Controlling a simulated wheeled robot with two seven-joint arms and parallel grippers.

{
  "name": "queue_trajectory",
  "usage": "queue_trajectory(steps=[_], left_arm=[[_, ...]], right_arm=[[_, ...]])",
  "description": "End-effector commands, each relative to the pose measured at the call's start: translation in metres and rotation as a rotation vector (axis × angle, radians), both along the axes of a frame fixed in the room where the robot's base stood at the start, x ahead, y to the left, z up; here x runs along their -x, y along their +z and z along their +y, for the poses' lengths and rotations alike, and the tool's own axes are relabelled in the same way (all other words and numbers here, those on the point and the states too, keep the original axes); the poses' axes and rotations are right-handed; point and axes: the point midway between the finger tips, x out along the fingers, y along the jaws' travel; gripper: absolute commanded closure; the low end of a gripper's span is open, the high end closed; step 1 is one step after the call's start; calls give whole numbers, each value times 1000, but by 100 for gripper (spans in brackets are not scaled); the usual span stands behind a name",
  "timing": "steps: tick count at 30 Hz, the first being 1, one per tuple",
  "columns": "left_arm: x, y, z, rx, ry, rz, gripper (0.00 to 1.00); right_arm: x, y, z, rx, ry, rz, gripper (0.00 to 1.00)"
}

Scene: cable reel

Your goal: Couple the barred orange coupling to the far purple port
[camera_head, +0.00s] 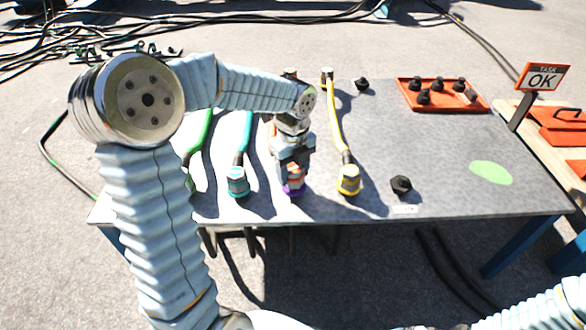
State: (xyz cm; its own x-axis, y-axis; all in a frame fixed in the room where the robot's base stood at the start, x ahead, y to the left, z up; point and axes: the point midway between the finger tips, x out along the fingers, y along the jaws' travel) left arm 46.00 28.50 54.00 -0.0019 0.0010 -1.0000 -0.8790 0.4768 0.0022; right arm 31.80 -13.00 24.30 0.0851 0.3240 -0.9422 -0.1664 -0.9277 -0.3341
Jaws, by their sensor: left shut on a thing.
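My left gripper (294,166) is shut on the orange coupling (295,176) near the front edge of the table. A purple ring (293,190) shows directly below the coupling. I cannot tell whether the coupling is seated in it or just above it, and any bar marks on the coupling are too small to make out. The orange cable behind it is mostly hidden by my left wrist and forearm. No other purple port can be made out farther back. My right gripper is not in view; only part of that arm shows at the lower right.
A teal coupling (238,184) and a yellow coupling (348,182) stand on either side, with a green cable (200,135) farther left. A black cap (401,184) lies to the right. An orange tray (443,107) holds black caps. The right of the grey table (450,150) is mostly clear.

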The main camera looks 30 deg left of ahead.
Motion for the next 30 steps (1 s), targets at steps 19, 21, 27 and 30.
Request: queue_trajectory(steps=[19,21,27,30], left_arm=[[0,0,0,0,0,0,83],[0,-1,0,0,0,0,83],[0,-5,0,0,0,0,83],[0,-7,0,-1,0,0,83]], right_arm=[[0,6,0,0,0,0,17],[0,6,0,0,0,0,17],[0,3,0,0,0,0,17],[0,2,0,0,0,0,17]])
